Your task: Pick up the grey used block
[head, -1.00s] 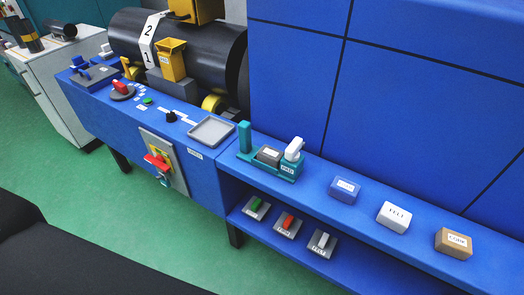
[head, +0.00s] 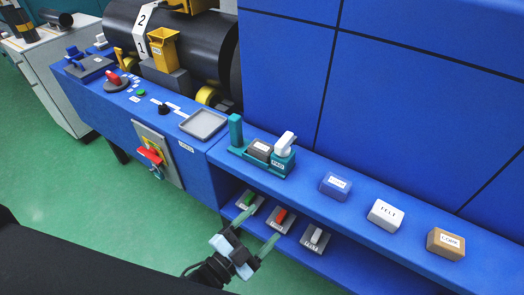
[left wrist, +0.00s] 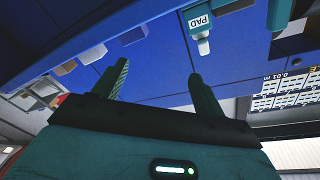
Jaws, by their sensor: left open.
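A grey block (head: 260,151) with a white label sits in a teal holder (head: 241,152) on the blue shelf, between a teal post and a white lever. I take it for the used block; its label is too small to read. My left gripper (head: 258,226) is open and empty, below and in front of the holder, before the lower shelf. In the left wrist view its two fingers (left wrist: 160,86) are spread with nothing between them. A tag reading PAD (left wrist: 199,21) shows above them. My right gripper is not in view.
A blue block (head: 335,186), a white FELT block (head: 385,215) and a tan block (head: 445,243) stand along the shelf to the right. An empty grey tray (head: 203,124) lies left of the holder. Labelled switches (head: 281,218) sit on the lower shelf. A blue wall rises behind.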

